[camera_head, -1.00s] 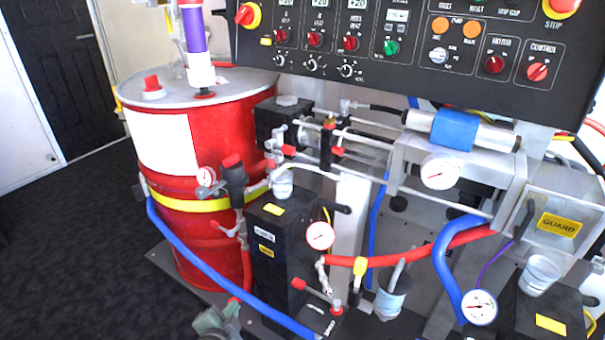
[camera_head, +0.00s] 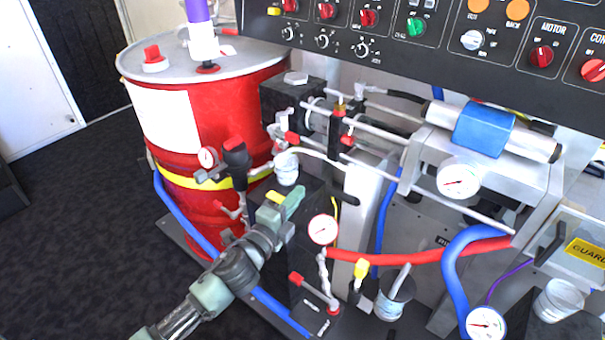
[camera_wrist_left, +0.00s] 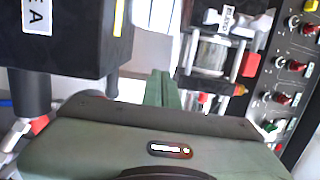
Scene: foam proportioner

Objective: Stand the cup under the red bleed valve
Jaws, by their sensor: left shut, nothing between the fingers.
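A small whitish cup (camera_head: 286,170) stands at the black box (camera_head: 305,195) in front of the red drum. Red-handled valve fittings (camera_head: 291,138) sit just above and behind it; I cannot tell which is the bleed valve. Another red-handled valve (camera_head: 313,291) is low at the front. My left gripper (camera_head: 289,201) is shut and empty, its green fingers just below the cup in the picture, apart from it as far as I can tell. In the left wrist view the closed fingers (camera_wrist_left: 161,88) point toward the machine, with no cup clearly seen between them. My right gripper is not in view.
Clear cups (camera_head: 558,299) stand at the lower right, near a gauge (camera_head: 486,324). A container with a stirring stick (camera_head: 394,300) stands low in the middle. Gauges (camera_head: 323,229) and red and blue hoses crowd the front. Dark floor (camera_head: 80,220) is free at the left.

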